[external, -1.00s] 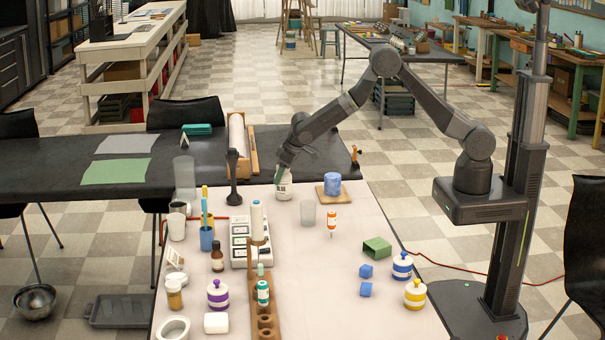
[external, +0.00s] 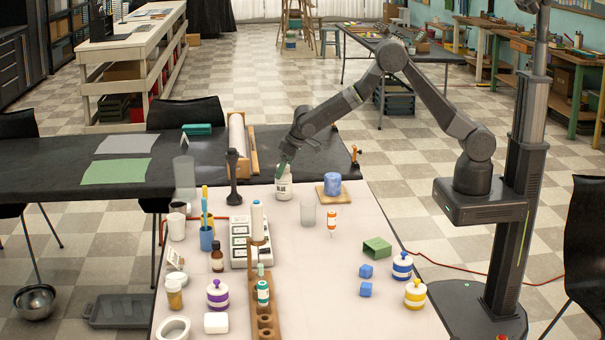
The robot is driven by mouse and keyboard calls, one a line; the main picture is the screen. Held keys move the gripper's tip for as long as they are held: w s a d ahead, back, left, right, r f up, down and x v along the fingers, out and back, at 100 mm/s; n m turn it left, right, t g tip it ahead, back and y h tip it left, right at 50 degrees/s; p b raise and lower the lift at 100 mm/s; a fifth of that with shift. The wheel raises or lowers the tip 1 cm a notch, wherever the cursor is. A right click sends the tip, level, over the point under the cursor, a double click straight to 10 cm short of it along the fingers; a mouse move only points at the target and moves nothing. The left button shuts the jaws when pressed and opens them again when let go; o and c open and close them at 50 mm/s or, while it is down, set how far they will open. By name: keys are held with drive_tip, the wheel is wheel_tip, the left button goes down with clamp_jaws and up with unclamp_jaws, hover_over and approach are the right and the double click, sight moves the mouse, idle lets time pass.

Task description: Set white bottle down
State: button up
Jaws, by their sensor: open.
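The white bottle (external: 284,188) stands upright at the far side of the pale table (external: 330,280), left of the blue block on its wooden board. It has a label on its front. My gripper (external: 284,165) is open at the top of the bottle, with its fingers near the neck. Whether a finger still touches the bottle is too small to tell.
A clear glass (external: 308,213) stands just in front and right of the bottle. A dark stand (external: 233,180) is to the left. The table's front right holds small blue cubes (external: 366,271) and striped jars (external: 402,267).

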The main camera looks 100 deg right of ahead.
drive_tip(key=v, duration=0.9)
drive_tip(key=shift+r+b, duration=0.2)
drive_tip(key=shift+b, duration=0.2)
drive_tip(key=shift+s, duration=0.1)
drive_tip(key=p+x, duration=0.1)
drive_tip(key=x, duration=1.1)
drive_tip(key=shift+f, duration=0.15)
drive_tip(key=shift+r, duration=1.7)
drive_tip(key=shift+f, duration=0.1)
